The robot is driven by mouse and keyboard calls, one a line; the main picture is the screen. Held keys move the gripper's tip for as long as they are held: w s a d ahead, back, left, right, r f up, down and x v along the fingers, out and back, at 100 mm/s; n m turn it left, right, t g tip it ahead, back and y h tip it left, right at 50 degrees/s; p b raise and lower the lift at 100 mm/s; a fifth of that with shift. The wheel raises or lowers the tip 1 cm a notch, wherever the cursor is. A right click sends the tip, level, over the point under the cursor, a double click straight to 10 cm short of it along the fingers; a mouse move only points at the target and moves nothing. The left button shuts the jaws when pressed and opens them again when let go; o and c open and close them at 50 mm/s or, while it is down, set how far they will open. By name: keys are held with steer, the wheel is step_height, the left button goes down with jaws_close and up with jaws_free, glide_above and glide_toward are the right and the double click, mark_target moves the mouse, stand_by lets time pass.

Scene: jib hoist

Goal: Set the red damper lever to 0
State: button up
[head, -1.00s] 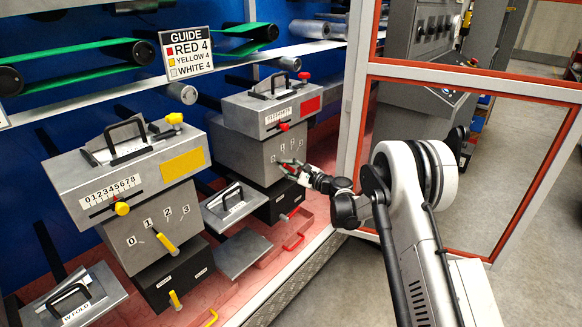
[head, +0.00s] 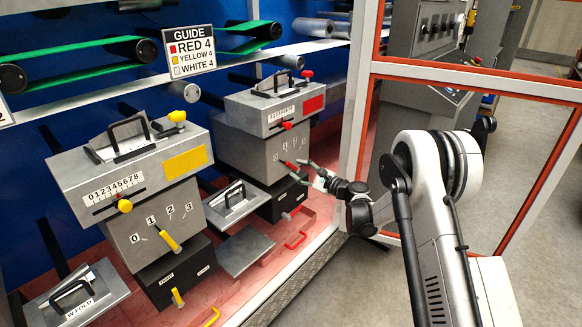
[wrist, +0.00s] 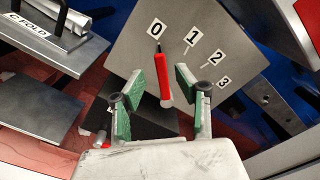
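The red damper lever (wrist: 163,75) sticks out from the grey front plate (wrist: 125,60) of the red-marked unit. In the wrist view its dark base meets the plate just below the 0 label (wrist: 156,29), left of labels 1, 2 and 3.
A second lower lever (head: 302,182) sits on the black box (head: 284,197) below. A yellow-marked unit (head: 130,185) stands at left. A C FOLD plate (wrist: 50,35) is at the wrist view's upper left. A frame post (head: 352,130) rises near my arm.

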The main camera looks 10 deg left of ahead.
steer(key=v, duration=0.7)
steer(key=s+d+r+n+g+h+p, duration=0.1)
steer(key=s+d+r+n+h+p, duration=0.2)
steer(key=s+r, duration=0.7)
steer(key=s+d+r+n+g+h+p, duration=0.1)
steer(key=s+d+r+n+h, duration=0.5)
steer(key=r, duration=0.6)
steer(key=s+d+n+h+p, duration=0.1)
steer(key=s+d, duration=0.3)
steer(key=s, duration=0.7)
steer(key=s+d+r+n+h+p, duration=0.1)
steer(key=s+d+n+h, duration=0.2)
steer(key=s, duration=0.7)
steer(key=s+d+r+n+h+p, duration=0.1)
steer(key=s+d+n+h+p, duration=0.1)
steer(key=s+d, duration=0.5)
steer(key=shift+s+d+g, duration=0.15)
steer(key=shift+s+g, duration=0.15)
steer(key=shift+s, duration=2.05)
